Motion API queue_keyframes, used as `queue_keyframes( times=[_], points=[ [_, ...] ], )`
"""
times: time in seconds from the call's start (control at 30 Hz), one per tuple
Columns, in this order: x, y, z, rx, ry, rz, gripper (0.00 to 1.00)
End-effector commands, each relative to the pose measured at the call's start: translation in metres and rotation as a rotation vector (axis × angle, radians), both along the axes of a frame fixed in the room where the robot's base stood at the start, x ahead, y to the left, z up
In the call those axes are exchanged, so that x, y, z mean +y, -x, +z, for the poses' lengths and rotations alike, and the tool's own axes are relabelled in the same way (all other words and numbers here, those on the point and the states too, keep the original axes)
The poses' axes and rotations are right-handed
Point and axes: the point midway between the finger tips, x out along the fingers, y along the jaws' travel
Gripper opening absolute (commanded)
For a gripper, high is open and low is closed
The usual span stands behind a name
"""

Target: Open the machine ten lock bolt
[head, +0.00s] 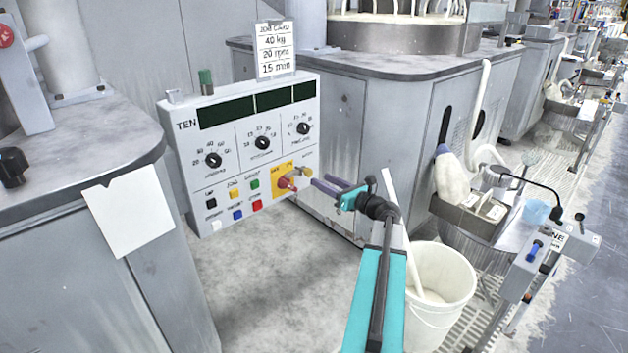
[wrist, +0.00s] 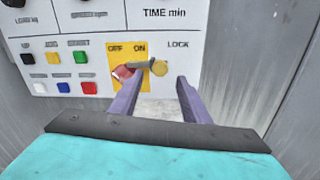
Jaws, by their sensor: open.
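The machine ten panel (head: 240,140) is a white box marked TEN. At its lower right is a yellow plate (wrist: 116,52) marked OFF and ON, with a red knob (wrist: 122,72) in front. A yellow round knob (wrist: 159,68) on a short grey bar sits to the right, below the word LOCK; in the head view, the yellow knob (head: 306,171) is partly crowded by my fingers. My gripper (wrist: 156,84) is open, its purple fingers pointing at the panel. In the wrist view the yellow knob appears between the fingertips; contact cannot be told. The left finger overlaps the red knob's edge.
Several coloured buttons (wrist: 68,58) sit left of the yellow plate. A job card (head: 276,50) stands on top of the panel. A white bucket (head: 440,290) stands below right of my arm. A grey cabinet (head: 385,110) rises behind the panel. Open floor lies below it.

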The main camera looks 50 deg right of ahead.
Motion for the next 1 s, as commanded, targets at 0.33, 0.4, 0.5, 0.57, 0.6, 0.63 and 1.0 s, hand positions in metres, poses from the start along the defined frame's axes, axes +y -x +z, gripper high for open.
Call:
queue_keyframes(
  times=[0.33,0.4,0.5,0.57,0.6,0.63,1.0],
  points=[
    [-0.002,-0.043,-0.001,0.001,0.000,0.001,0.43],
    [-0.002,-0.047,-0.001,0.001,0.000,0.001,0.43],
    [-0.002,-0.050,0.000,0.000,0.000,-0.001,0.43],
    [-0.002,-0.051,0.000,0.000,0.000,-0.001,0.43],
    [-0.002,-0.051,0.000,0.000,0.000,-0.001,0.43],
    [-0.001,-0.051,0.000,0.000,0.000,-0.001,0.43],
    [-0.001,-0.051,0.000,0.000,0.000,-0.001,0.09]
  ],
)
